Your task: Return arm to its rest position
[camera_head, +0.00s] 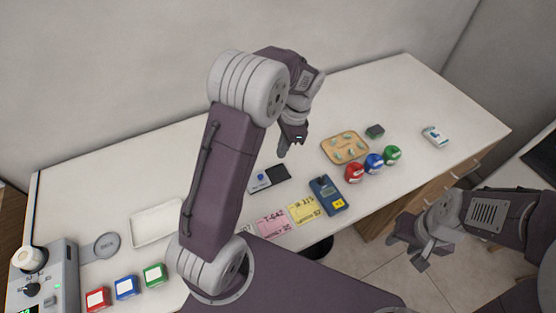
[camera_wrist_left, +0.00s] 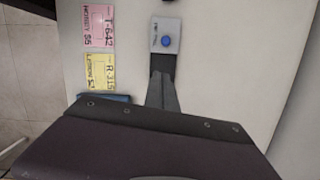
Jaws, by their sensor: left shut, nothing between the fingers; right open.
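My left arm rises across the middle of the head view and bends over the counter. Its gripper (camera_head: 287,150) points down, shut and empty, apart from the counter and above the back of a grey-and-black pad with a blue button (camera_head: 261,179). In the left wrist view the shut fingers (camera_wrist_left: 161,88) show over the black part of that pad (camera_wrist_left: 166,42). My right gripper (camera_head: 420,258) is open and empty, off the counter's front edge, above the floor at the right.
The white counter (camera_head: 419,100) holds a wooden tray (camera_head: 345,147), red, blue and green round items (camera_head: 373,164), a blue meter (camera_head: 328,195), pink (camera_head: 271,222) and yellow cards (camera_head: 304,207), a white tray (camera_head: 157,223) and a grey device (camera_head: 45,278). Its far right is mostly clear.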

